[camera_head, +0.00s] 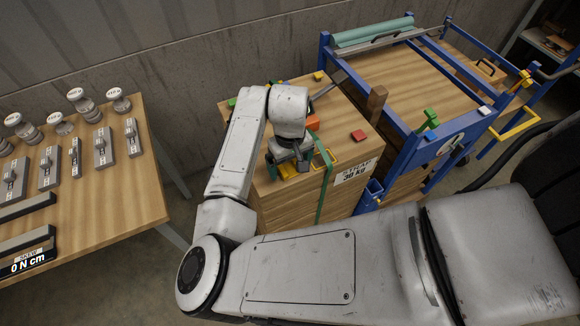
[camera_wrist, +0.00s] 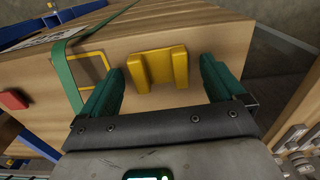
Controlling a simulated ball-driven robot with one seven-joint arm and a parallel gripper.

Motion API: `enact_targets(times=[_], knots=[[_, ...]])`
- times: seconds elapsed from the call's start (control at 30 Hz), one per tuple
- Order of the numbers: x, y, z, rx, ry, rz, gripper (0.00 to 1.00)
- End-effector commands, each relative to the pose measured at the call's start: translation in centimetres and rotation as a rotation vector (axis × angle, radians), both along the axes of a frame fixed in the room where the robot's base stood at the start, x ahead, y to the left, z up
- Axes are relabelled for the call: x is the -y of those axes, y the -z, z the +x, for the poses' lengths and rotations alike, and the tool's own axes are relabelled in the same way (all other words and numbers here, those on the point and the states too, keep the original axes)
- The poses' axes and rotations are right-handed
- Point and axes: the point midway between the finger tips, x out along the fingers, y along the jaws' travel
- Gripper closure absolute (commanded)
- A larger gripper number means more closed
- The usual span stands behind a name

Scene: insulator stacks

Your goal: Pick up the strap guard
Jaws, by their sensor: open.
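The strap guard looks to be the yellow channel-shaped piece (camera_wrist: 157,67) with two raised sides. It lies on the wooden crate's top (camera_wrist: 215,38). In the head view, a bit of yellow (camera_head: 287,170) shows beneath my gripper (camera_head: 290,160), and the rest is hidden by it. In the wrist view, my gripper (camera_wrist: 162,78) is open, with one green-padded finger at each side of the yellow piece. A gap shows on both sides, and nothing is held. I cannot tell the fingers' height over the crate.
A green strap (camera_head: 324,180) runs over the crate beside a yellow outline (camera_head: 326,158). A blue-framed cart (camera_head: 408,135) stands right; a bench (camera_head: 120,195) with weights stands left.

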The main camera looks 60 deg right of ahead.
Motion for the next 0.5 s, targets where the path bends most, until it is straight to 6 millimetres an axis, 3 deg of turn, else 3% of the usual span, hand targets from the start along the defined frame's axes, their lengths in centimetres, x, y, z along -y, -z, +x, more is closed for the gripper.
enact_targets(times=[0.07, 0.5], knots=[[0.01, -0.01, -0.01, 0.0, 0.0, 0.0, 0.06], [0.02, -0.05, 0.01, 0.0, 0.0, 0.0, 0.48]])
